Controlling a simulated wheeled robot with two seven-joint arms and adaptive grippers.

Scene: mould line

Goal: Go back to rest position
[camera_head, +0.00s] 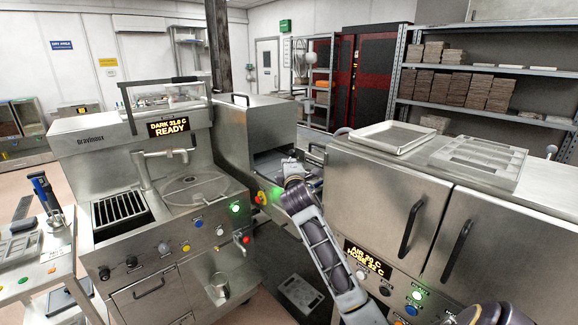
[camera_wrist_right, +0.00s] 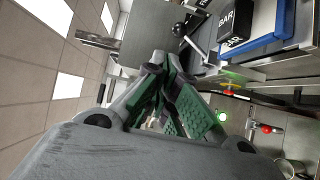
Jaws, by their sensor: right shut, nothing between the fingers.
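My right arm reaches up from the lower right in the head view. Its far end with the right gripper (camera_head: 292,168) is in front of the steel tunnel machine (camera_head: 258,122), by the opening at its near end. In the right wrist view the right gripper (camera_wrist_right: 162,92) has its green-padded fingers drawn together, with nothing held. My left gripper is in neither view.
The Gravimoux machine (camera_head: 95,145) stands left of the arm, a steel cabinet (camera_head: 400,195) with a tray (camera_head: 392,137) on top to the right. A black BAR box (camera_wrist_right: 240,24) and blue tray (camera_wrist_right: 268,42) are near the gripper. A dark floor gap lies between machines.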

